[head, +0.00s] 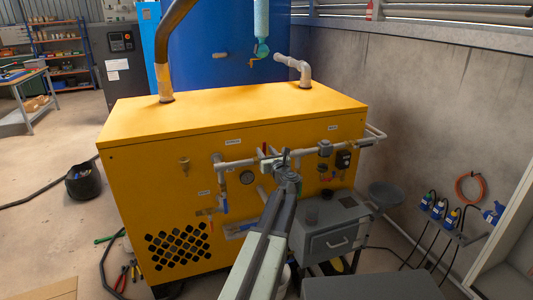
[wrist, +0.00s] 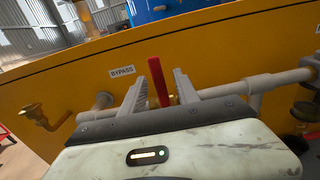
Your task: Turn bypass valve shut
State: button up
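The bypass valve's red lever (wrist: 157,80) stands up from the grey pipe in the wrist view, below and right of a white BYPASS label (wrist: 122,71). A brass part shows at its base. My gripper (wrist: 161,86) is open, with one finger on each side of the lever; the lever looks closer to the left finger. I cannot tell whether either finger touches it. In the head view my gripper (head: 284,157) is at the pipe on the front of the yellow machine, just right of the small red lever (head: 264,148). The valve body is mostly hidden.
The yellow machine (head: 135,125) fills the middle. A gauge (head: 247,177) and a blue-handled valve (head: 225,206) sit below the pipe. A grey drawer cabinet (head: 318,247) stands close by my arm. Cables and tools lie on the floor at left.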

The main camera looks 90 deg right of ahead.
jog(key=shift+a, duration=0.1)
jog(key=v, duration=0.7)
jog(key=shift+a, duration=0.3)
jog(key=shift+s, duration=0.1)
